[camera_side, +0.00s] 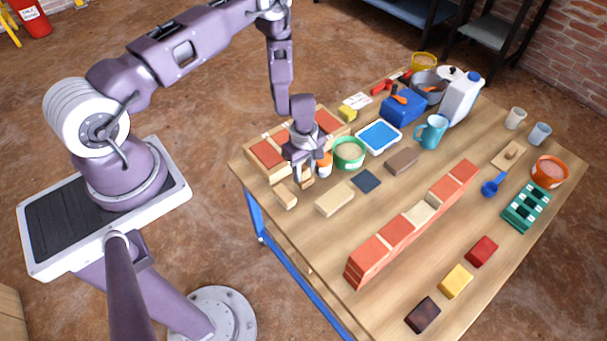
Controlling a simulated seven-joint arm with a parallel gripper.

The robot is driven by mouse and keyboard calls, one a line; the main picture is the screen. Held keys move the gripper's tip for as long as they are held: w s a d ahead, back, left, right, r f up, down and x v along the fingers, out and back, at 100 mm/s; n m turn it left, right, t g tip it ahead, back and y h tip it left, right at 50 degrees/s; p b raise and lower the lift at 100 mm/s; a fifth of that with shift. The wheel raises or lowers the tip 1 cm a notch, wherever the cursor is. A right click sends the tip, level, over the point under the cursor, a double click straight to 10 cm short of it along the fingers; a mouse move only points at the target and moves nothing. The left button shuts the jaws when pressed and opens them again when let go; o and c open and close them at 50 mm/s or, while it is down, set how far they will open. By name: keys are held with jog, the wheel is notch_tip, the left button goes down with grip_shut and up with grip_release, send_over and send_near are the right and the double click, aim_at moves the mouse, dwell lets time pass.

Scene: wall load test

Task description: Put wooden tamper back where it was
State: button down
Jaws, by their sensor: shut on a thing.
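My gripper (306,170) points down near the table's far left part, beside the wooden crate. It is shut on the wooden tamper (307,183), a light brown piece that shows just below the fingers. The fingers hide much of it, and I cannot tell whether its lower end touches the table.
A wooden crate of red bricks (254,165) stands left of my gripper. An orange-and-white container (325,168) and a green tub (349,152) are close on the right. Pale wooden blocks (335,199) lie in front. A brick wall (397,231) crosses the table.

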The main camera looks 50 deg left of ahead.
jog(key=shift+f, duration=0.9)
jog(key=c, duration=1.1)
grip_release()
jog(key=shift+f, duration=0.15)
jog(key=shift+o, duration=0.2)
